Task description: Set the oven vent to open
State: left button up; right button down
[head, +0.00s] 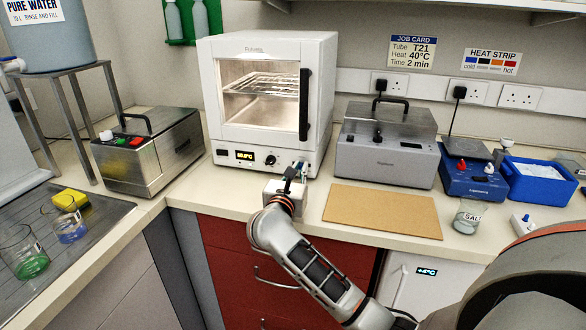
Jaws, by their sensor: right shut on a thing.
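The white oven (212,95) stands at the back of the bench with its glass door closed and a lit shelf inside. Its lower front panel has a lit display (244,155) and a black knob (271,160). My right gripper (299,166) is at the right end of this panel, shut on what appears to be the vent control. The fingers hide most of that control, so I cannot tell its setting. My left gripper is not in view.
A steel bath (387,150) and a brown board (382,208) are to the right. A metal box (150,155) is to the left. A salt jar (468,217) is near the right front.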

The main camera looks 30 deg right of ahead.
jog(key=shift+s+d, duration=0.4)
jog(key=shift+s, duration=0.15)
jog(key=shift+s+d, duration=0.1)
jog(key=shift+d, duration=0.1)
jog(key=shift+f, duration=0.1)
jog(key=c, duration=2.2)
grip_release()
jog(key=shift+o, duration=0.3)
jog(key=shift+s, duration=0.1)
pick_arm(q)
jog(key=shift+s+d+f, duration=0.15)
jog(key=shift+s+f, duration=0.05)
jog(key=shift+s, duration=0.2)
